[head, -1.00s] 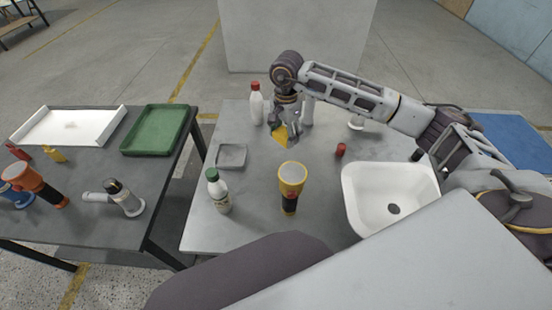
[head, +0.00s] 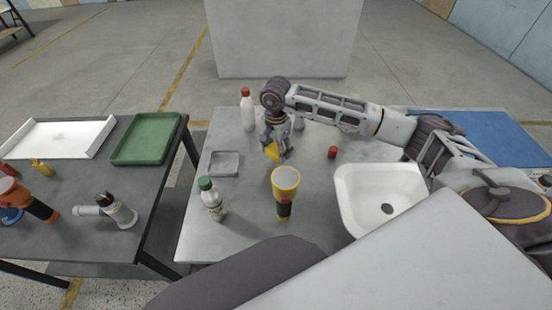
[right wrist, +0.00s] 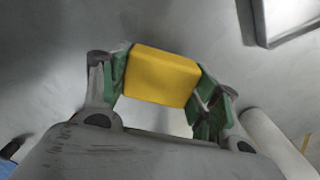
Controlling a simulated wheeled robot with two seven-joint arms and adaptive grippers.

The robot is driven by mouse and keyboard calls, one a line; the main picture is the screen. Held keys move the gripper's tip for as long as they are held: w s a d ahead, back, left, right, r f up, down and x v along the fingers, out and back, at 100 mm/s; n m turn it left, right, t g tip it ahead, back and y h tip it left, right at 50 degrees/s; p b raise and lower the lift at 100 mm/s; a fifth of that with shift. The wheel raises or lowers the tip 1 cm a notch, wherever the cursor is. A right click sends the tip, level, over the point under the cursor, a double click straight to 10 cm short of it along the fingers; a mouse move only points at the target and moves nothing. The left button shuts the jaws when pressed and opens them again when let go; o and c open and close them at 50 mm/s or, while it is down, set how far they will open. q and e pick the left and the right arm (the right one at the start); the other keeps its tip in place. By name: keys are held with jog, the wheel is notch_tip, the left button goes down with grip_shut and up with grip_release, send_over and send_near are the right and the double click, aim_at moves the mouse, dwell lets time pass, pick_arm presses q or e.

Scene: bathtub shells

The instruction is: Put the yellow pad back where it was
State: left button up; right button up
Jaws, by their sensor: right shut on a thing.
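The yellow pad (head: 271,152) is a small block held above the grey table (head: 240,235). My right gripper (head: 274,155) is shut on it. In the right wrist view the pad (right wrist: 160,76) sits between the two green-lined fingers of the right gripper (right wrist: 161,80). A shallow grey square tray (head: 225,163) lies on the table to the left of the gripper; it looks empty. A corner of it also shows at the upper right of the right wrist view (right wrist: 270,38). The pad and tray are apart. My left gripper is not in view.
A red-capped bottle (head: 247,112) stands behind the tray, a green-capped bottle (head: 212,202) in front. A yellow flashlight (head: 285,190), a red cap (head: 332,152) and a white basin (head: 345,205) are nearby. A dark side table (head: 110,180) holds a green tray (head: 146,140).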

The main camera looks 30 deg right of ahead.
aim_at(276, 156)
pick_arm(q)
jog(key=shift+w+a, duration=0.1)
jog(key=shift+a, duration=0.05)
pick_arm(e)
jog(key=shift+f, duration=0.45)
jog(key=shift+f, duration=1.85)
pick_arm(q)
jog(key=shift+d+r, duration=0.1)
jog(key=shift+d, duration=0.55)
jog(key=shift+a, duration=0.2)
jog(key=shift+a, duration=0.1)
pick_arm(e)
jog(key=shift+f, duration=0.15)
